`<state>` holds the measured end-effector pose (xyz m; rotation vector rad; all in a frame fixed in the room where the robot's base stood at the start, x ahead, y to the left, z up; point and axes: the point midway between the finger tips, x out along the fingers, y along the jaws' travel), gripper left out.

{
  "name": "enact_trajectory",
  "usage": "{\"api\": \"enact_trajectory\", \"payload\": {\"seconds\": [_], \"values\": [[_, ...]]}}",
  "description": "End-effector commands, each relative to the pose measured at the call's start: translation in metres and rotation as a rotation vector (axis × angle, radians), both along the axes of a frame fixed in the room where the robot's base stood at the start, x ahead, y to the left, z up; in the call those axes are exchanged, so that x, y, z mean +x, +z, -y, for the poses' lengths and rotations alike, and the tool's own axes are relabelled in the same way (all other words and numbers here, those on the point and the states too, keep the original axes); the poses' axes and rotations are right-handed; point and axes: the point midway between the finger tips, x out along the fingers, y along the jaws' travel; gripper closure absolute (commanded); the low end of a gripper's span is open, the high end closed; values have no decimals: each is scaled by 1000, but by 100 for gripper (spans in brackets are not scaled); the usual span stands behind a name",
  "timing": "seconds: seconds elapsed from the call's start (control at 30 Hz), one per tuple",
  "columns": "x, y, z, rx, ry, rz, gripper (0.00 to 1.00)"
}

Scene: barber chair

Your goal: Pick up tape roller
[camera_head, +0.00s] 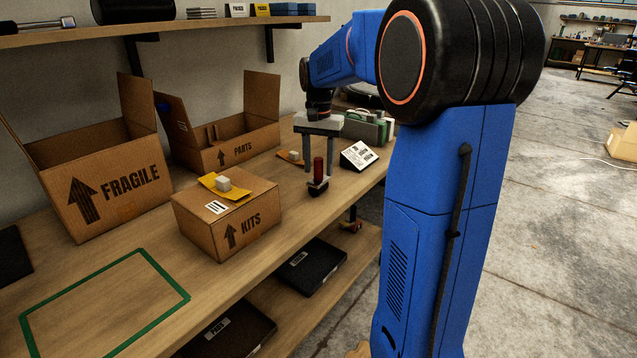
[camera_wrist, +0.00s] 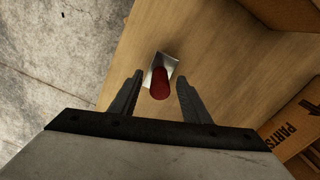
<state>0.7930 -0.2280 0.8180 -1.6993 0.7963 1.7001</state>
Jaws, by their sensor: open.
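The tape roller (camera_head: 319,171) has a dark red upright handle and a dark base with a pale edge. It stands on the wooden workbench near its front edge. In the wrist view the red handle (camera_wrist: 160,82) shows between my fingers, with a pale metal plate around its far end. My gripper (camera_head: 319,162) points down over the roller, its two fingers apart on either side of the handle. The fingers also show in the wrist view (camera_wrist: 158,88); they are open, with a gap on both sides of the handle. Contact with it cannot be seen.
The KITS box (camera_head: 249,231) with a yellow packet on top stands left of the roller. The PARTS box (camera_head: 235,150) and FRAGILE box (camera_head: 125,195) stand behind. A white card (camera_head: 359,154) is close on the right. A green outline (camera_head: 107,289) marks clear bench at front left.

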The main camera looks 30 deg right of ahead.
Motion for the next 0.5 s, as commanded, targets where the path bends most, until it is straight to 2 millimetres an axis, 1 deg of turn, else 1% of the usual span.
{"api": "enact_trajectory", "payload": {"seconds": [0.03,0.13,0.4,0.47,0.5], "values": [[-1,-6,0,1,0,-2,57],[0,-13,0,0,0,0,57],[0,-15,0,0,0,0,57],[0,-15,0,0,0,0,71],[0,-15,0,0,0,0,81]]}}
